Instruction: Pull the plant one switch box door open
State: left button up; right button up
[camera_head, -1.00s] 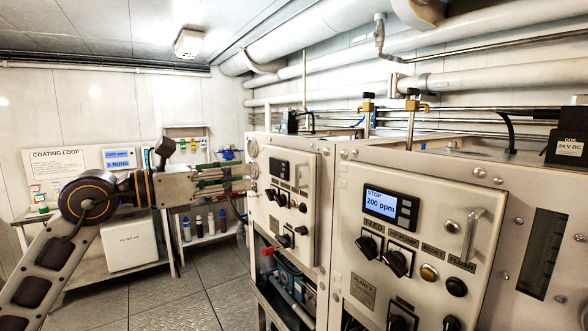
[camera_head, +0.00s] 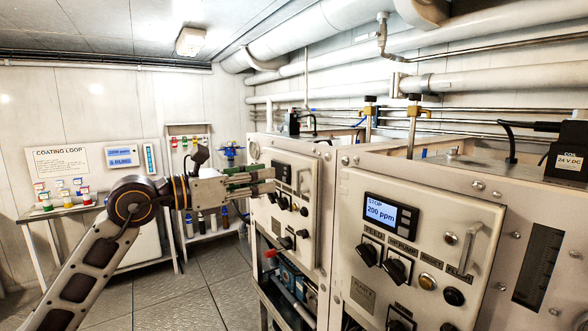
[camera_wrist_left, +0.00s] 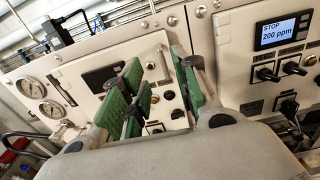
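Two pale switch boxes with panel doors stand side by side. The near box door (camera_head: 420,225) has a lit display reading STOP 200 ppm, several knobs and an upright bar handle (camera_head: 470,247). The far box door (camera_head: 290,220) has a dark display, knobs and a small handle (camera_head: 304,179). Both doors look shut. Contact cannot be told. My right gripper is out of view.
Round gauges (camera_wrist_left: 42,97) sit beside the far door. Pipes (camera_head: 290,285) lie under the far box. A black 24 V DC unit (camera_head: 567,150) stands on top at right. A bench with coloured bottles (camera_head: 65,198) is behind my left arm. The tiled floor (camera_head: 215,290) is open.

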aim_at(297, 172)
pick_arm(q)
jog(key=shift+p+x, duration=1.75)
jog(key=shift+x, duration=2.3)
jog(key=shift+w+d, duration=0.2)
jog(key=shift+d, duration=0.2)
grip_shut()
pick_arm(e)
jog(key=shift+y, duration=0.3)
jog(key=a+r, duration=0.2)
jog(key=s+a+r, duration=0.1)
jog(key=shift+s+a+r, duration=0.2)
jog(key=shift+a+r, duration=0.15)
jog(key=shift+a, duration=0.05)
